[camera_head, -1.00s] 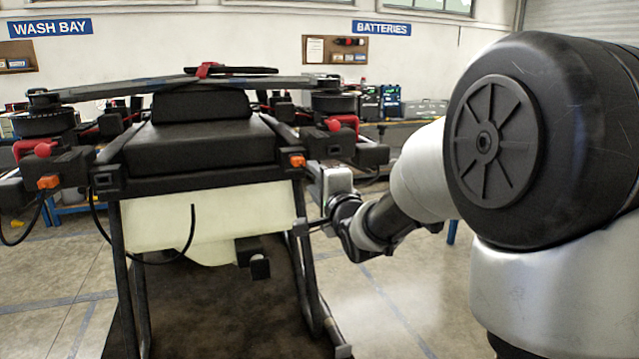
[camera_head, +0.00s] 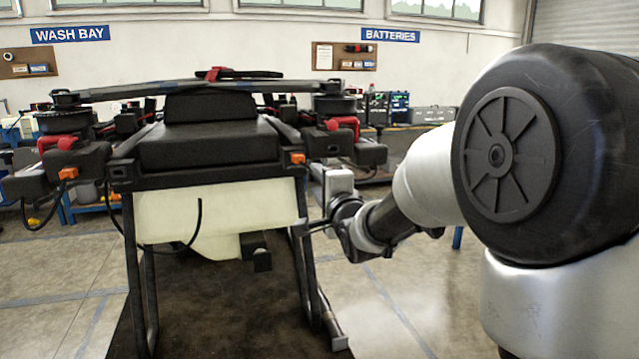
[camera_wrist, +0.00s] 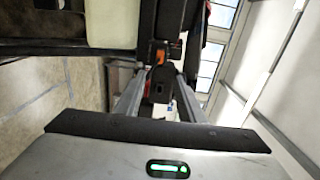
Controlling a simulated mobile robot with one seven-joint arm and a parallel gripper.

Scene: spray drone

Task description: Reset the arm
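My arm comes in from the right in the head view, beside the spray drone (camera_head: 205,145). My gripper (camera_head: 308,228) is beside the drone's right-hand landing leg (camera_head: 304,262), below the orange clip at the body's corner. In the wrist view my gripper's two pale fingers (camera_wrist: 160,92) stand apart, with a gap between them. A dark drone part with an orange piece (camera_wrist: 161,55) shows beyond and between the fingertips. I see nothing clamped in the fingers; whether a fingertip touches the leg is unclear.
The drone's pale tank (camera_head: 220,210) hangs under its black body, with a thin black hose in front. The drone stands on a dark mat (camera_head: 215,315). Workbenches with equipment line the back wall. Bare floor (camera_head: 400,300) lies to the right of the leg, below my arm.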

